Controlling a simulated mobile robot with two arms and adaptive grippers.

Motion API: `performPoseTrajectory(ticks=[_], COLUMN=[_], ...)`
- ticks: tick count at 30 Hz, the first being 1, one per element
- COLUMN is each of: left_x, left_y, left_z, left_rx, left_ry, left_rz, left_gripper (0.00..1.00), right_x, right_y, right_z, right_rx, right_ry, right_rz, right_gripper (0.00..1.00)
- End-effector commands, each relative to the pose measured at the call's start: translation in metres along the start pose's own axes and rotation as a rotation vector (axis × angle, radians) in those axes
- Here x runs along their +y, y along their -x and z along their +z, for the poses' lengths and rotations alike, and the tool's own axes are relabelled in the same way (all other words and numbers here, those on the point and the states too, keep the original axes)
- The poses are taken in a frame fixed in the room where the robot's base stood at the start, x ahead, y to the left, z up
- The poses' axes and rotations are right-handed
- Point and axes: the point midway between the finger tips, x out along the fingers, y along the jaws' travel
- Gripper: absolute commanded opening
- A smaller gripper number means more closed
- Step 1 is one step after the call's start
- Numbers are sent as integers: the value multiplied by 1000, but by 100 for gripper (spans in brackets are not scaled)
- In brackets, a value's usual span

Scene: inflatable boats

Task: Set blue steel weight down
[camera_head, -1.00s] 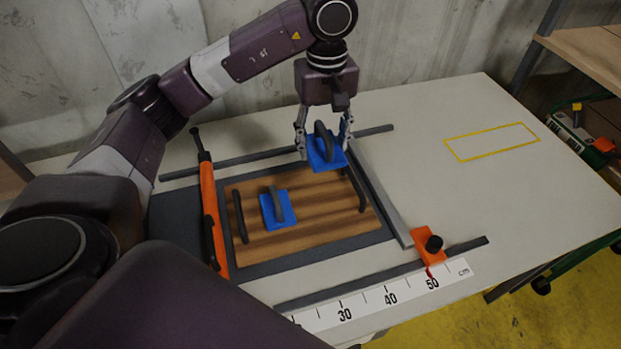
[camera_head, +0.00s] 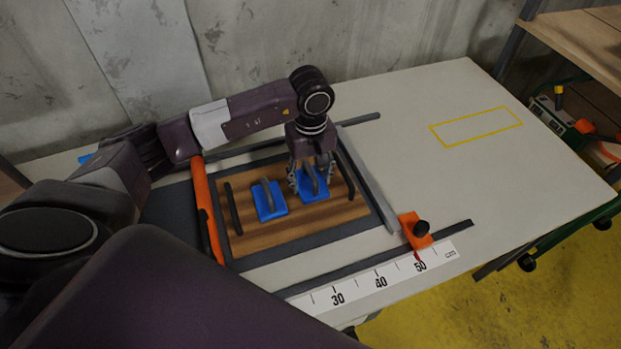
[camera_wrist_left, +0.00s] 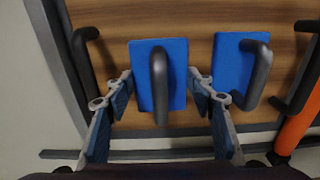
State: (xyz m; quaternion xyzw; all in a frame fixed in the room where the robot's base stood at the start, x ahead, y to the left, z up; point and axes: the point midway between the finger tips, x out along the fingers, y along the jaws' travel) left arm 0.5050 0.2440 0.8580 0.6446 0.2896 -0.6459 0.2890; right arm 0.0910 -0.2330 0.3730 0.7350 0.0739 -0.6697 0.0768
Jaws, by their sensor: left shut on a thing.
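One blue steel weight (camera_head: 319,194) with a dark grey handle is in my left gripper (camera_head: 311,178), over the right-hand part of the wooden board (camera_head: 262,238). It looks level and at or very close to the board's surface; I cannot tell whether it touches. In the left wrist view the held weight (camera_wrist_left: 178,92) sits between the two fingers, one on each side. A second blue weight (camera_head: 262,202) rests on the board just left of it, with a narrow gap between; it also shows in the left wrist view (camera_wrist_left: 229,68). My right gripper is not in view.
The board has dark handles at its left (camera_head: 233,208) and right ends. An orange bar (camera_head: 203,205) lies left of it, a grey rail (camera_head: 368,178) right. An orange clamp (camera_head: 414,230) stands near the ruler (camera_head: 378,283). The yellow-outlined rectangle (camera_head: 477,127) on the table is empty.

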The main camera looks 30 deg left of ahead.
Motion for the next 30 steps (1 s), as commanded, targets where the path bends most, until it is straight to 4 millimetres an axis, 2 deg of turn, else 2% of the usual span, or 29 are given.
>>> performPoseTrajectory(ticks=[3,15,16,20,30], left_x=[1,2,0,0,0], left_y=[-9,-14,-14,-14,-11], left_z=[0,-1,0,0,0], left_rx=[1,3,1,1,0], left_ry=[-1,-1,-1,-1,-1], left_rz=[4,5,1,1,1], left_gripper=[0,0,53,68,68], right_x=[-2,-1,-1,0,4], right_y=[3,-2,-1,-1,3], right_z=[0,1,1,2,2], right_rx=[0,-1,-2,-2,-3], right_ry=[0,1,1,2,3], right_rz=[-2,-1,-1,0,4], right_gripper=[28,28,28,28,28])
